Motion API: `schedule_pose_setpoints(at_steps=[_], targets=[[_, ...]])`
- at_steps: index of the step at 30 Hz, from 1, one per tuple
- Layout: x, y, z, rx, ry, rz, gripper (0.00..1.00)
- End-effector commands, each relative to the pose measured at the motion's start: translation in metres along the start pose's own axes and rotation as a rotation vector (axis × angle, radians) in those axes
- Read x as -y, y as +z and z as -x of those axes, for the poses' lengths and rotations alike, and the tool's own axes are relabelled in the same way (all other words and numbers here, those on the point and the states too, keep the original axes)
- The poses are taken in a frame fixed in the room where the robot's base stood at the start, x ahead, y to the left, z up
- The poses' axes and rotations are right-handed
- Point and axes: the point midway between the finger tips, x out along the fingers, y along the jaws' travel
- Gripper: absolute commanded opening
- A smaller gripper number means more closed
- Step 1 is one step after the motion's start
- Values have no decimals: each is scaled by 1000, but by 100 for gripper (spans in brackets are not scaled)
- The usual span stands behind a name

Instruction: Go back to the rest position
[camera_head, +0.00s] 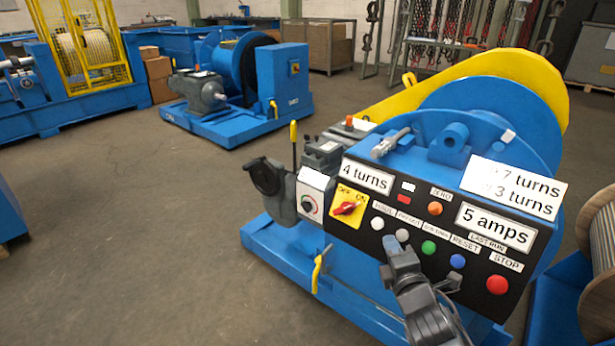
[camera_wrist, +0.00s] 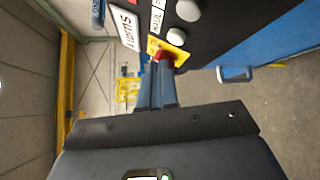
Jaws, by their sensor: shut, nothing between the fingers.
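My gripper (camera_head: 392,244) is in front of the black control panel (camera_head: 383,262), just below the second white button (camera_head: 402,235) and left of the green button (camera_head: 428,247). Its two dark fingers are together with nothing between them. I cannot tell whether the fingertips touch the panel. In the wrist view the shut fingers (camera_wrist: 161,78) point up toward the panel, and the red knob (camera_wrist: 165,55) on its yellow plate (camera_wrist: 176,37) shows just beyond the tips. In the head view the red knob (camera_head: 345,208) is up and left of my gripper.
The panel also carries a blue button (camera_head: 457,261) and a red stop button (camera_head: 497,285) to the right. A blue drum (camera_head: 500,105) rises behind it. A wooden reel (camera_head: 603,235) stands at the right edge. Open floor (camera_head: 140,240) lies to the left.

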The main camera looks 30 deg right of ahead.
Motion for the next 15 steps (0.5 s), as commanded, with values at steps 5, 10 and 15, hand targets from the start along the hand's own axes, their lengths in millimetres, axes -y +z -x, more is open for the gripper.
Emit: schedule_pose_setpoints(at_steps=[5,10,15], targets=[[1,-1,2,-2,-1,-4,0],[9,-12,35,-46,-13,-100,0],[18,-31,109,-137,-45,-335,0]])
